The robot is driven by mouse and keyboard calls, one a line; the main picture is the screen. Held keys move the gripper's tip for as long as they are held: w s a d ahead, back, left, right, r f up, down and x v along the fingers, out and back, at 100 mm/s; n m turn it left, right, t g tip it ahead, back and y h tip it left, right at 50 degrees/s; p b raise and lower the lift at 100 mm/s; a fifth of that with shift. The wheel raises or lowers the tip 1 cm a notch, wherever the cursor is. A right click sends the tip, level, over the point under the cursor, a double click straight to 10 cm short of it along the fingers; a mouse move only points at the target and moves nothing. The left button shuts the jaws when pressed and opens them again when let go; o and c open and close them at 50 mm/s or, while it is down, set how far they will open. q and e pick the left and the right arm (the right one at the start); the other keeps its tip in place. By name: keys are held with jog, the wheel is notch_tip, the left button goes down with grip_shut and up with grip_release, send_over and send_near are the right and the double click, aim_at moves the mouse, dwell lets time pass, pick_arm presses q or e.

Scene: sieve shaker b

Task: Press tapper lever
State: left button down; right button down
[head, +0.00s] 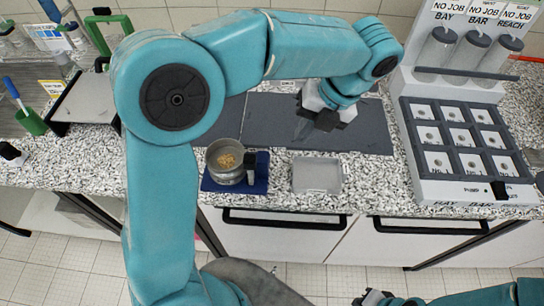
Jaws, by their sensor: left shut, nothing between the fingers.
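A round metal sieve pan (228,162) holding tan grains stands on a blue base (262,180) on the speckled counter. A dark upright piece (250,168) stands at its right side; it may be the tapper lever, but I cannot tell for sure. My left gripper (308,127) is shut and empty, above the dark grey mat, up and to the right of the sieve and apart from it. My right gripper (374,298) shows only partly at the bottom edge, and its jaws are unclear.
A shallow grey tray (317,175) lies right of the blue base. A white rack (462,150) with several compartments and clear cylinders stands at right. A framed board (85,98) and a green cup (32,122) are at left. The dark mat (362,132) looks mostly bare.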

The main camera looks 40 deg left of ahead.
pick_arm(q)
send_near(251, 170)
jog(key=w+d+f, duration=0.2)
jog(key=w+f, duration=0.1)
jog(key=f, duration=0.2)
jog(key=shift+s+a+f+p, duration=0.1)
jog(key=shift+s+a+p, duration=0.3)
jog(key=shift+a, duration=0.4)
jog(key=shift+s+a+f+p, duration=0.1)
jog(key=shift+s+a+p, duration=0.3)
jog(key=shift+a, duration=0.35)
